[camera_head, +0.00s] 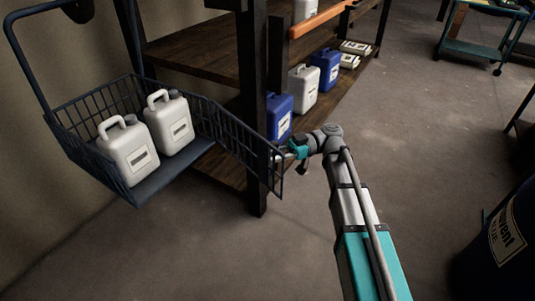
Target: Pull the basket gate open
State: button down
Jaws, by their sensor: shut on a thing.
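The dark wire basket (63,128) hangs at the left with two white jugs inside, a nearer jug (128,158) and a farther jug (169,124). Its barred gate (232,139) stands swung out to the right, away from the basket floor. The basket's side facing me on the right shows no bars, and the floor edge there is bare. My gripper (281,157) is at the gate's free end and is shut on it. The fingertips are small and partly hidden by the gate bars.
A wooden shelf rack (200,52) with dark posts stands behind the gate, holding blue and white jugs. A dark post (252,80) is close behind the gate. A blue drum (500,245) is at the lower right, a teal cart (482,52) at the upper right. The middle floor is clear.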

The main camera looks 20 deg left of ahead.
jog(key=shift+s+d, duration=0.1)
jog(key=c, duration=0.6)
grip_release()
